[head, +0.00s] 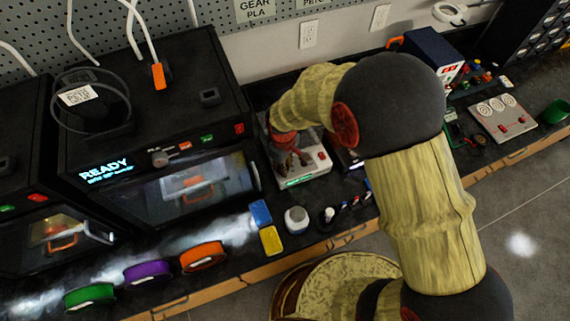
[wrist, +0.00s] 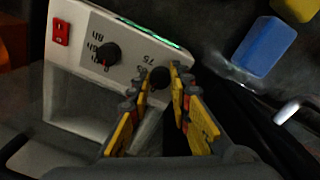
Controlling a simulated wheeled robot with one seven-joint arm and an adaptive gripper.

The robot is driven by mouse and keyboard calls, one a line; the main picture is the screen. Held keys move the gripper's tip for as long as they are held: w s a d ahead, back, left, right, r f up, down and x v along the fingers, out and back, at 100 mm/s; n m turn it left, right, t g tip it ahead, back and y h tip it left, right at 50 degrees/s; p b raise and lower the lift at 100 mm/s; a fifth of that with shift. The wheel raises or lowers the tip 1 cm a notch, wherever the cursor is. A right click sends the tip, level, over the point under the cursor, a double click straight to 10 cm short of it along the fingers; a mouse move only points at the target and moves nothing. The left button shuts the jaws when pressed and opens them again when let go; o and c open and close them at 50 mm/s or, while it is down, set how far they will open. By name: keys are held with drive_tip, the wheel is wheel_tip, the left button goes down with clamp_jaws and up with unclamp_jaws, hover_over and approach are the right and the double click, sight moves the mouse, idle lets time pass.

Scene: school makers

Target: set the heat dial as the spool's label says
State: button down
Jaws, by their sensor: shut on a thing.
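A black spool (head: 112,88) sits on top of the middle printer. Its white label (head: 76,96) is too small for me to read surely. A white box (head: 321,160) with a green-lit strip stands right of the printer and shows at left in the wrist view (wrist: 77,75). My gripper (wrist: 159,71) is shut on a black dial (wrist: 159,78) on its panel, with "75" printed beside it. The fingers hide the dial's pointer and other marks. A second black dial (wrist: 107,54) with hour marks sits further left. In the head view, my gripper (head: 291,158) is over the box.
A red switch (wrist: 61,28) is on the box's corner. A blue block (head: 260,212) and a yellow block (head: 271,240) lie near the bench's front edge. The printer (head: 205,60) reading READY stands close left. Green, purple and orange spools (head: 203,256) line the front.

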drive_tip(key=shift+m, duration=1.1)
drive_tip(key=c, duration=1.6)
unclamp_jaws()
drive_tip(key=r, duration=1.2)
drive_tip(key=shift+s+a, duration=0.2)
